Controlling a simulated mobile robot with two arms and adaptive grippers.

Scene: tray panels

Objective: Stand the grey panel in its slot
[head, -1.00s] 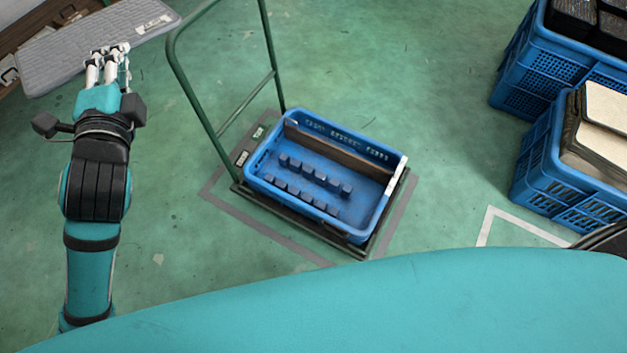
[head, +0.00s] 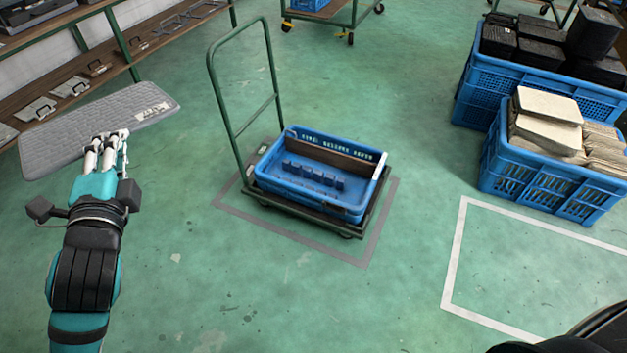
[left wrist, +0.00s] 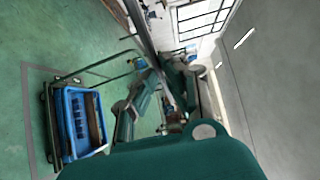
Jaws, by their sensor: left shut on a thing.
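The grey panel (head: 85,130) is a flat, rounded sheet with a pale label near its right end. My left gripper (head: 107,142) is shut on its near long edge and holds it in the air at the left of the head view. The blue tray (head: 340,208) rests on a green-handled cart in the middle, right of the panel and apart from it. Inside stand a row of dark blocks (head: 312,174) and a brown panel (head: 330,157) along the far side. The tray also shows in the left wrist view (left wrist: 66,150). My right gripper is out of view.
The cart's upright handle (head: 211,85) stands between panel and tray. Blue crates (head: 540,185) with beige and black pieces stand at right. Shelves (head: 160,50) line the back left. Open floor (head: 270,300) lies in front of the cart.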

